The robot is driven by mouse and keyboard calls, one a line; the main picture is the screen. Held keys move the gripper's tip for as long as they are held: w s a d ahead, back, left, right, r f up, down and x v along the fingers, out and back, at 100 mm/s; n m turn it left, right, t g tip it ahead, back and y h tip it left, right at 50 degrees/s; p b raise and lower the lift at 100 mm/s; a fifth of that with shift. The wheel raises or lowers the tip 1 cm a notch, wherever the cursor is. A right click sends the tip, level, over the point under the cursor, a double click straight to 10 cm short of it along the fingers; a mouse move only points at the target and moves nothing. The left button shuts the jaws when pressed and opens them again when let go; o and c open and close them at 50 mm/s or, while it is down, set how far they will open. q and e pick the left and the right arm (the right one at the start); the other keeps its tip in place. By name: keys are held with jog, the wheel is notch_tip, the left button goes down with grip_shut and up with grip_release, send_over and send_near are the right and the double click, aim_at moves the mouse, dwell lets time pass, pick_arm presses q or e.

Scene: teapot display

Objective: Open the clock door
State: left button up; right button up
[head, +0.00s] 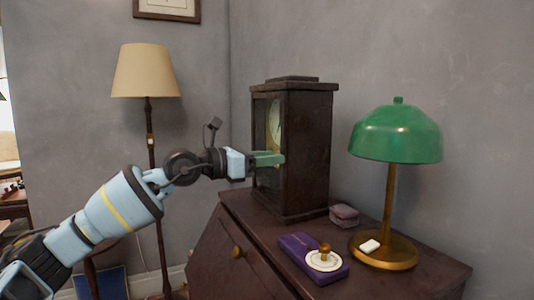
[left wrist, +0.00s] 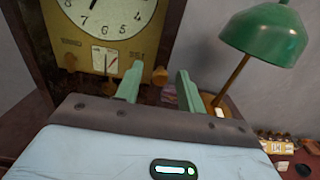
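The clock (head: 305,150) is a dark wooden case standing on the dresser, its front turned to the left in the head view. Its pale dial and brass lower panel (left wrist: 85,55) fill the upper left of the left wrist view. I cannot tell whether its door is shut or ajar. My left gripper (head: 282,159) has green fingers and is at the clock's front, by the side edge. Contact with the clock cannot be made out. My right gripper is not in view.
A green-shaded lamp (head: 396,135) stands right of the clock on the dresser (head: 235,207). A purple case (head: 298,246), a white disc with a brass knob (head: 324,262) and a small pinkish box (head: 344,214) lie nearby. A floor lamp (head: 146,72) stands behind my left arm.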

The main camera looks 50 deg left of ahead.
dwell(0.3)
pick_arm(q)
jog(key=shift+c, duration=0.5)
grip_shut()
jog(key=shift+s, duration=0.1)
